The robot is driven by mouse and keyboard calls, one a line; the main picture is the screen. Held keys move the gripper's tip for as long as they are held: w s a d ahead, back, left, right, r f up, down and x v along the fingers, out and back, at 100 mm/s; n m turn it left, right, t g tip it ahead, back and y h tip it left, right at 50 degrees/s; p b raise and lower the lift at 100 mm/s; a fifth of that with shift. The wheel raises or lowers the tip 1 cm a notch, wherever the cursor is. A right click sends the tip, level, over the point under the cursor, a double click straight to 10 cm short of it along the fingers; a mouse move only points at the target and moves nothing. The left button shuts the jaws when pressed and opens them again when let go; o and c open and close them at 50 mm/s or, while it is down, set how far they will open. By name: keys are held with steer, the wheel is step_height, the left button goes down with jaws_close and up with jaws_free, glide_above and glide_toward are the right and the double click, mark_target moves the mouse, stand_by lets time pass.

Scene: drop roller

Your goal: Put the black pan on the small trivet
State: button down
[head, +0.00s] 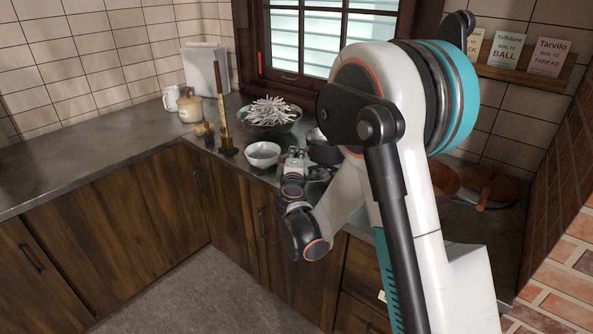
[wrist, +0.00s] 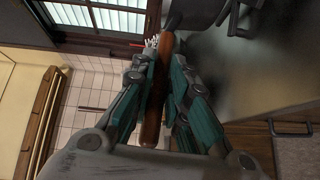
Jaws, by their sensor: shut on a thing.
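My gripper (head: 294,157) is shut on a brown wooden handle (wrist: 154,120), which runs between its teal fingers in the wrist view (wrist: 163,62). The handle leads to a dark pan body at the top of the wrist view (wrist: 188,14). In the head view the black pan (head: 325,150) shows just right of my gripper, partly hidden by my arm. I cannot tell whether it touches the counter. I cannot make out the small trivet for certain; brown round things (head: 490,188) lie on the counter at the right, partly behind my arm.
A white bowl (head: 263,154) stands just left of my gripper. Behind it is a dark bowl of pale sticks (head: 270,113). A tall brown mill (head: 224,125), a tan pot (head: 190,109) and a white mug (head: 171,98) stand further left. The left counter (head: 90,150) is clear.

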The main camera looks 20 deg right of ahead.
step_height(320, 180, down, 4)
steer(key=shift+r+b, duration=0.1)
steer(key=shift+b, duration=0.6)
steer(key=c, duration=1.6)
jaws_free()
steer(key=shift+o, duration=0.2)
